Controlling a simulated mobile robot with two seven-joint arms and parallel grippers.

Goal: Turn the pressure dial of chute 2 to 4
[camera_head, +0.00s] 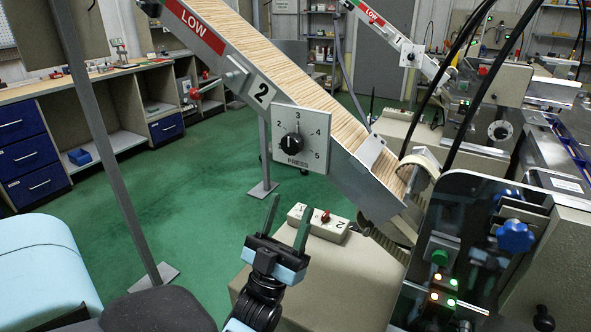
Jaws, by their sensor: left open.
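The pressure dial (291,147) of chute 2 is a round black knob on a white plate (316,168) marked PRESS, with numbers around it. The 3 is at the top, and the 4 and 5 are on the right. The knob's pointer is too small to read surely. The plate is on the side of the sloping chute, below a sign with a 2 (262,92). My left gripper (287,222) is open and empty, with its fingers pointing up. It shows below the dial in the picture and does not touch it. My right gripper is not in view.
A small box with a red switch (325,216) sits on the beige cabinet (345,275) beside my left gripper. The chute (275,60) is filled with wooden sticks. A dark glossy panel (455,215) stands at right. A grey post (100,130) rises at left. Green floor lies open behind.

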